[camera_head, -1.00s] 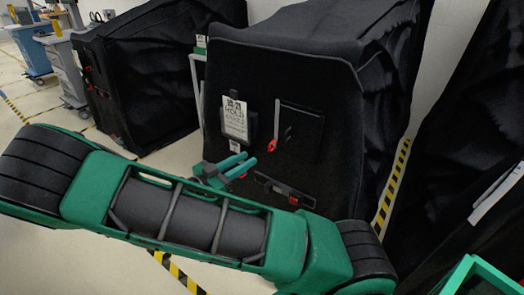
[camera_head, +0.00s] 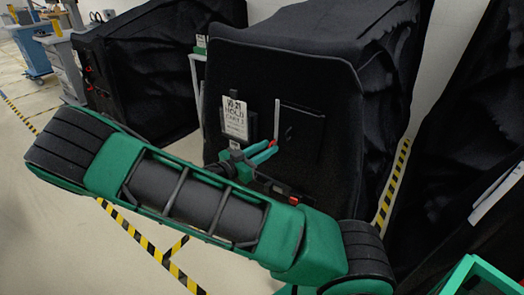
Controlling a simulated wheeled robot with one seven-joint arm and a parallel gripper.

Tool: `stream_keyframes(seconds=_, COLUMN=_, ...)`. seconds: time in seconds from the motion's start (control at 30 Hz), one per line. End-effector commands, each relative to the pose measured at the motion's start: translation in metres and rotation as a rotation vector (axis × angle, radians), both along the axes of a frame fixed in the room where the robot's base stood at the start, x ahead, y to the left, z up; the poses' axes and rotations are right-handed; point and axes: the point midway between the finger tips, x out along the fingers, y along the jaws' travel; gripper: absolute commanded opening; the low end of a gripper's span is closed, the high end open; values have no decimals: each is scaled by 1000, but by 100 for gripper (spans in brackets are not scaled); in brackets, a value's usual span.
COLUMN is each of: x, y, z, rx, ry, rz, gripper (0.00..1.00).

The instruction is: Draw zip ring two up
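A black covered cart (camera_head: 345,70) stands in the middle, with a white HOLD card (camera_head: 235,118) on its front face. To the right of the card, a thin grey zip strip (camera_head: 277,118) runs upright. A small red ring (camera_head: 272,142) shows at the strip's lower end, mostly hidden behind my fingers. My gripper (camera_head: 272,147) has its teal fingertips at this ring. The fingers look parted, with a narrow gap between them. Whether they touch the ring cannot be told.
A dark bar with a red part (camera_head: 293,200) is low on the cart's face, partly behind my gripper. Another covered cart (camera_head: 140,75) stands left and a black cover (camera_head: 460,150) right. Yellow-black tape (camera_head: 395,185) marks the floor. Open floor lies at left.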

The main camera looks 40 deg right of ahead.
Motion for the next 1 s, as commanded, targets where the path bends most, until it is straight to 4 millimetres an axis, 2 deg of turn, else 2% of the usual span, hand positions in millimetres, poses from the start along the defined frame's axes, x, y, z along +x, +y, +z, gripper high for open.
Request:
stream_keyframes(seconds=0.03, x=0, y=0, z=0, rx=0, ry=0, rz=0, gripper=16)
stream_keyframes(seconds=0.1, x=0, y=0, z=0, rx=0, ry=0, rz=0, gripper=0)
stream_keyframes(seconds=1.0, x=-1, y=0, z=0, rx=0, ry=2, rz=-3, gripper=0)
